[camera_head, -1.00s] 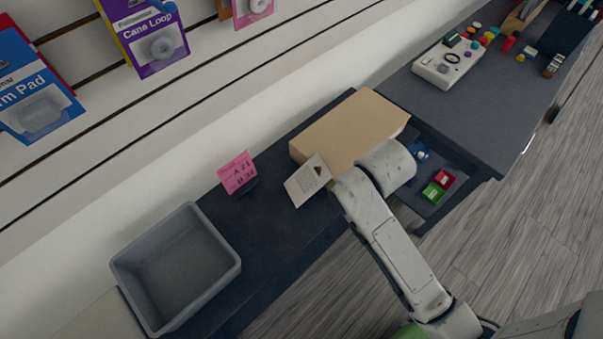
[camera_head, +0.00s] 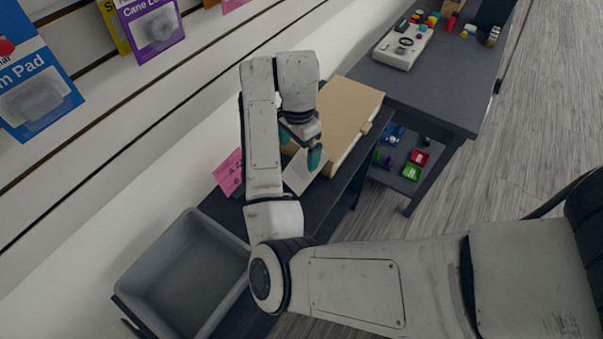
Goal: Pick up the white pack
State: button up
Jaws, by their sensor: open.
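The white pack (camera_head: 301,175) is a flat, pale packet at the left front end of a tan cardboard box, on the dark table. My arm and gripper hide part of it. My gripper (camera_head: 300,148) has teal fingertips and is open at the pack's upper part. One fingertip overlaps the pack in the picture; I cannot tell whether it touches it or whether the pack lies between the fingers.
The cardboard box (camera_head: 348,112) stands just behind the pack. A pink card (camera_head: 229,172) is to the left, partly behind my arm. An empty grey bin (camera_head: 181,279) is at the lower left. A grey table (camera_head: 432,82) with small coloured items stands at the back right.

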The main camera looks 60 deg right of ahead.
aim_at(300, 171)
jog(key=f, duration=0.9)
jog(key=shift+s+d+f, duration=0.1)
jog(key=shift+d+f, duration=0.15)
jog(key=shift+c, duration=0.3)
jog(key=c, duration=0.6)
jog(key=shift+c, duration=0.2)
jog(key=shift+r, duration=0.15)
